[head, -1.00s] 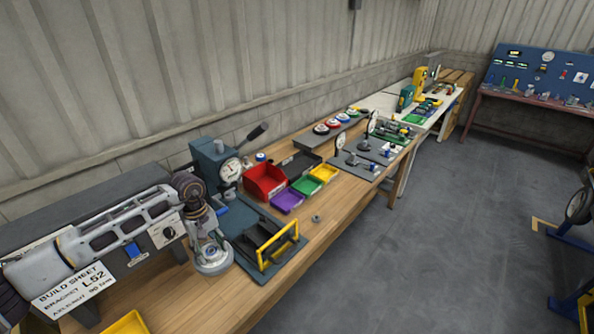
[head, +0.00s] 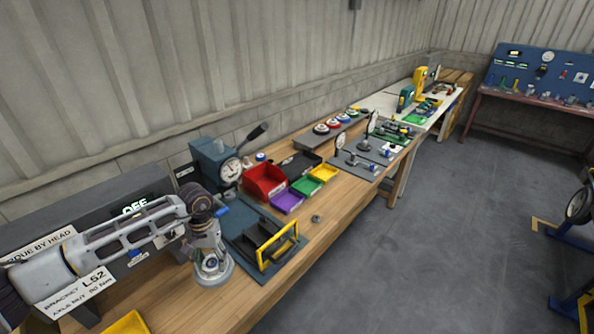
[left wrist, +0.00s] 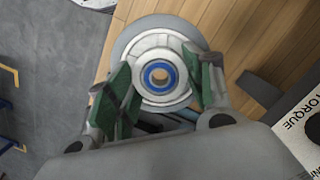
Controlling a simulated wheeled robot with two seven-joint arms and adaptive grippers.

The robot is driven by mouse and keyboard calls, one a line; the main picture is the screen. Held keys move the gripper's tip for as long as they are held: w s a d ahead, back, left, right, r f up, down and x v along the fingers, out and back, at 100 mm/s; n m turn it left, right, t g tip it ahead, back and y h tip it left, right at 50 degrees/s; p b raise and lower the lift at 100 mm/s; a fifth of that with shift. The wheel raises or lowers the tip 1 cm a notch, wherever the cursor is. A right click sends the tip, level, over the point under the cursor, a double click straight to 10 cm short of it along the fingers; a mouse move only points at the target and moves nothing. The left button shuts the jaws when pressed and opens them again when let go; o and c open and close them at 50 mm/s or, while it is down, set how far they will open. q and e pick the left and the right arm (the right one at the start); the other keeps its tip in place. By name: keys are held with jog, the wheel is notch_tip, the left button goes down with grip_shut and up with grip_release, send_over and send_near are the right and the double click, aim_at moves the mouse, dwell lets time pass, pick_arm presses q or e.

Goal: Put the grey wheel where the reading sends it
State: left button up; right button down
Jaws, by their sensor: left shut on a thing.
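The grey wheel (head: 214,273) has a pale hub and a blue ring around its centre hole. My left gripper (head: 211,259) is shut on it near the left end of the bench. In the left wrist view the wheel (left wrist: 127,45) sits between the green-padded fingers of the gripper (left wrist: 160,88), its hub facing the camera. I cannot tell whether the wheel touches the bench. A blue-grey tester with a round dial (head: 231,169) and a black lever stands behind; its dial is too small to read. A grey box display (head: 134,207) reads OFF. My right gripper is out of view.
Red (head: 265,182), purple (head: 287,201), green (head: 306,186) and yellow (head: 324,173) bins stand right of the tester. A yellow-handled dark carrier (head: 275,247) is close right of the wheel. A small nut (head: 316,218) lies on clear wood.

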pick_arm(q)
jog(key=d+r+m+p, duration=0.1)
jog(key=d+r, duration=0.1)
jog(key=d, duration=0.6)
jog(key=shift+p, duration=0.35)
dwell(0.9)
jog(key=shift+r+p, duration=0.5)
jog(key=shift+r, duration=0.05)
